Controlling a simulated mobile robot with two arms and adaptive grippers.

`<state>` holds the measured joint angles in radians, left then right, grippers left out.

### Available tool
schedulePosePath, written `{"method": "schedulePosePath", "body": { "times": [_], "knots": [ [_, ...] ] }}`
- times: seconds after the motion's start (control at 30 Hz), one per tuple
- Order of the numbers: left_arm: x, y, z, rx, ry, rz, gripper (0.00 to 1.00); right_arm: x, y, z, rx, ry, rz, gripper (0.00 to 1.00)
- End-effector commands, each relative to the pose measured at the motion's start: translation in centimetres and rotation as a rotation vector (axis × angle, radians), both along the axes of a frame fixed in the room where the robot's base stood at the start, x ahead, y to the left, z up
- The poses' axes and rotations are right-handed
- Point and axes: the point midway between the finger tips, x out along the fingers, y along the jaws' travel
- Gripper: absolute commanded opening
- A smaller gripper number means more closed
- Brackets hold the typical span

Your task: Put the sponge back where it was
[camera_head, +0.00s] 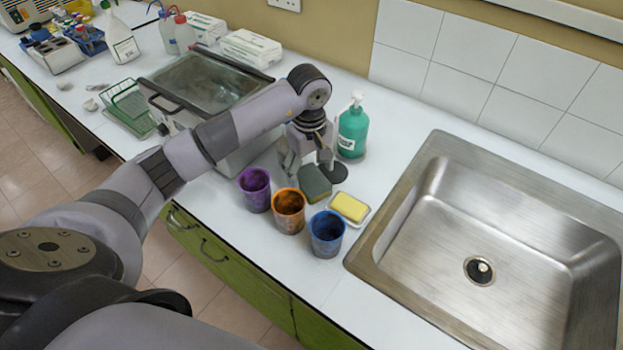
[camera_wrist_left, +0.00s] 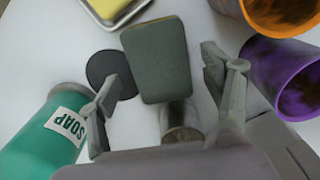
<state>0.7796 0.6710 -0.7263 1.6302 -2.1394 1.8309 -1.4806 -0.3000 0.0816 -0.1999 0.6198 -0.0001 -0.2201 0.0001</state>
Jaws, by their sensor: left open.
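A dark grey-green sponge (camera_head: 315,184) is on the white counter behind the cups. In the left wrist view it (camera_wrist_left: 158,58) shows large between the open fingers, with a gap on both sides. My left gripper (camera_head: 309,162) is open and points down just behind the sponge. A short grey cylinder (camera_wrist_left: 182,122) shows between the fingers at the sponge's near end; I cannot tell whether it is joined to the sponge. A yellow sponge (camera_head: 349,206) lies on a small dish beside the dark one. My right gripper is not in view.
A purple cup (camera_head: 255,190), an orange cup (camera_head: 289,211) and a blue cup (camera_head: 327,234) stand near the front edge. A green soap bottle (camera_head: 353,132) and a black disc (camera_head: 334,172) are close to the gripper. The sink (camera_head: 440,240) lies right, a glass-lidded bath (camera_head: 208,84) left.

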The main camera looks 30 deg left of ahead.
Motion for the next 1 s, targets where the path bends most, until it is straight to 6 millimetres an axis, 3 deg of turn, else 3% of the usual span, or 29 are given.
{"method": "schedulePosePath", "body": {
  "times": [0.2,0.4,0.6,1.0],
  "knots": [
    [0.2,0.2,4.7,0.002,-0.007,0.0,0.73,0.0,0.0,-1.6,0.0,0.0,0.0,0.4],
    [0.2,0.2,7.8,-0.001,-0.003,0.0,0.73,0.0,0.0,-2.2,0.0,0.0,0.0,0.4],
    [0.1,0.2,8.9,0.0,0.0,0.0,0.73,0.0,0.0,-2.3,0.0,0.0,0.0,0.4],
    [0.1,0.2,8.9,0.001,0.001,0.0,0.73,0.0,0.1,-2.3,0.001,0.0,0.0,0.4]
  ]
}}
